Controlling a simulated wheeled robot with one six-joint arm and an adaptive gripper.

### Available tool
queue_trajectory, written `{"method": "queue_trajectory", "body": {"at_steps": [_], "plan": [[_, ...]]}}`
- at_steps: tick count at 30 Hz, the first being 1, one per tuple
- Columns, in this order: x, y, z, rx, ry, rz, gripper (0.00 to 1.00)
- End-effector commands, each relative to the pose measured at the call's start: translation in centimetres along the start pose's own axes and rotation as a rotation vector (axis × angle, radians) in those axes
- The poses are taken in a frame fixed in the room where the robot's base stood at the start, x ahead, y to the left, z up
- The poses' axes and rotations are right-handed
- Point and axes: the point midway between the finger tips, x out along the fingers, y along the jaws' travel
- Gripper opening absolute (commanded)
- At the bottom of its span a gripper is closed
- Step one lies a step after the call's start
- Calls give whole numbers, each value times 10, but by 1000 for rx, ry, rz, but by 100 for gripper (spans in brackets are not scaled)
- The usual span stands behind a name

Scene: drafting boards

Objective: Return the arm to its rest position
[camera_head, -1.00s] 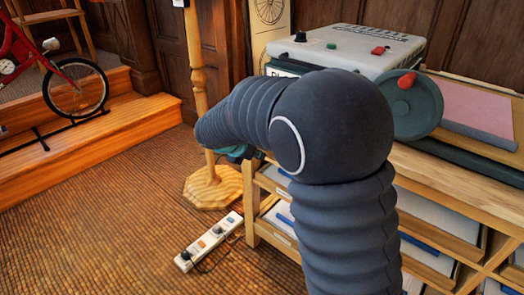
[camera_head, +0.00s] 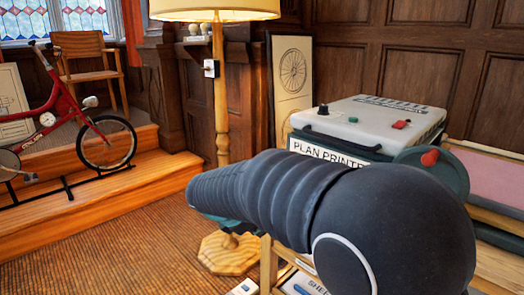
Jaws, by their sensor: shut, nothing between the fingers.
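My arm (camera_head: 290,195) is covered in dark ribbed sleeves and reaches across the lower middle of the head view, from a big round joint at the lower right to a narrower end at the left. A small teal part (camera_head: 228,222) shows under its far end. My gripper's fingers cannot be seen; the arm hides that area. The far end of the arm is in front of the wooden lamp stand, and nothing is seen hanging from it.
A plan printer (camera_head: 365,118) with a red-handled wheel (camera_head: 430,172) stands close behind the arm at the right. A floor lamp (camera_head: 221,100) stands beyond the arm. A red bicycle (camera_head: 75,110) is on the wooden steps (camera_head: 120,180) at the left. The floor (camera_head: 110,250) at lower left is clear.

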Motion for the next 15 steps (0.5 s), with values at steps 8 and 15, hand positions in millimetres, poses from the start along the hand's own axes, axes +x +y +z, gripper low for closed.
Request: {"method": "queue_trajectory", "body": {"at_steps": [8, 15], "plan": [[-3, -78, -12, 565, 168, -154, 0], [-20, -153, 10, 1123, 281, -311, 0]]}}
